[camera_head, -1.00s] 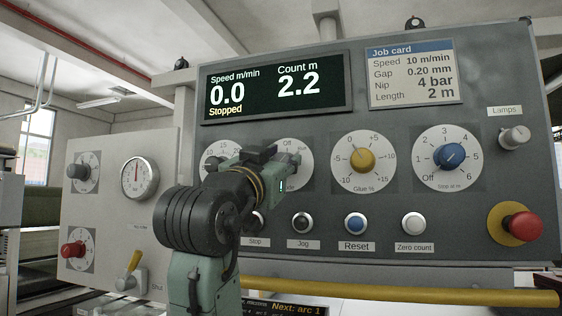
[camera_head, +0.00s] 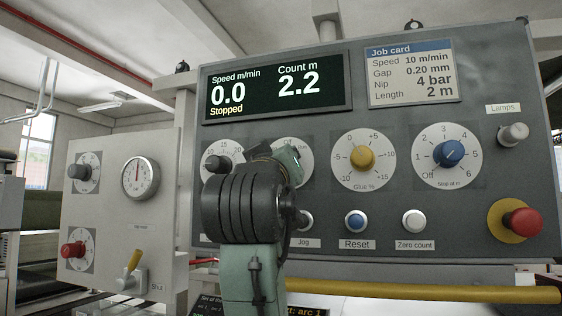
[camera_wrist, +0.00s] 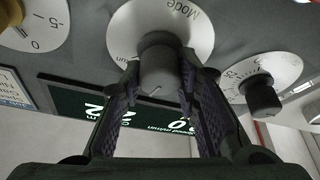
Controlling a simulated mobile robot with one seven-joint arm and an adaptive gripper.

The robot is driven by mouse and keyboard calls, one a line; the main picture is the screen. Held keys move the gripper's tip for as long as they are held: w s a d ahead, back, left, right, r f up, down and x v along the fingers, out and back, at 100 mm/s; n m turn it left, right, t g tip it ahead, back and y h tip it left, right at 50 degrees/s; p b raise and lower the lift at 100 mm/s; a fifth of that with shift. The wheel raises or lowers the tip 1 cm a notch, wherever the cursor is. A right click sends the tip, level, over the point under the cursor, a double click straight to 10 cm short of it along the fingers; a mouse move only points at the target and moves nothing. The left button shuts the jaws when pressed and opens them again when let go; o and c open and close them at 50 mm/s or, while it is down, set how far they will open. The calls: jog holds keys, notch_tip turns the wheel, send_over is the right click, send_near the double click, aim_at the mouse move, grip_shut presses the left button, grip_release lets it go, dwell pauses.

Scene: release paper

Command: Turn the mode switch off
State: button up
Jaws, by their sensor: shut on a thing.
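The mode switch is a dark grey round knob (camera_wrist: 158,62) on a white dial plate marked "Mode" (camera_wrist: 196,42), upside down in the wrist view. My gripper (camera_wrist: 158,76) is shut on this knob, one dark padded finger on each side. A small pale mark shows on the knob's lower end in that view. Part of a "Run" label shows at the plate's left. In the head view my arm hides the knob and most of the dial plate (camera_head: 304,170); its "Off" label shows at the top. Which label the knob points to is hard to tell.
A black speed knob (camera_head: 215,165) sits close left of the mode dial, and a yellow glue knob (camera_head: 362,158) to its right. Push buttons, including blue Reset (camera_head: 356,222), lie below. The display (camera_head: 277,88) above reads 0.0, Stopped. A red button (camera_head: 522,222) is far right.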

jog(key=shift+n+y, duration=0.6)
jog(key=shift+n, duration=0.6)
jog(key=o, duration=1.2)
jog(key=v, duration=1.2)
jog(key=shift+r, duration=0.2)
